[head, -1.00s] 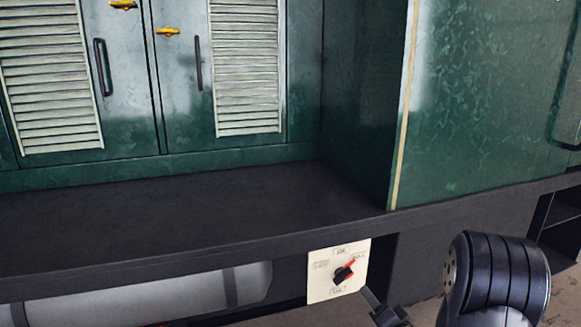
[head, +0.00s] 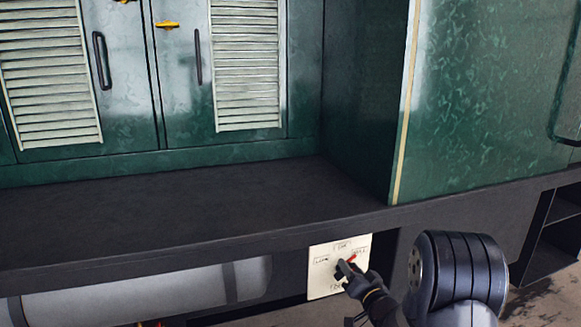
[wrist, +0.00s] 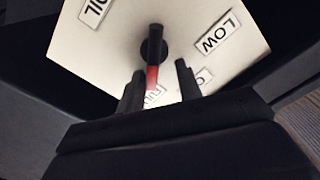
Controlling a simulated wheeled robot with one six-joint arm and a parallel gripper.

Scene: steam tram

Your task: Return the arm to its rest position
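My arm (head: 455,275) reaches in from the lower right of the head view. My gripper (head: 346,268) is in front of a cream dial plate under the dark ledge. In the wrist view my gripper (wrist: 159,70) is open, its two dark fingers apart. The plate (wrist: 105,50) fills the upper middle there. Its black knob (wrist: 153,45) lies just beyond the fingertips, and its red pointer (wrist: 152,78) shows between the fingers. The pointer aims at a label partly hidden by the fingers. I cannot tell whether a finger touches the knob.
The dark ledge (head: 190,215) runs above the plate, with a grey cylinder (head: 130,292) beneath it at left. Green louvred doors (head: 180,110) stand behind the ledge, and a large green panel (head: 480,100) rises at right. Open floor (head: 545,300) shows at lower right.

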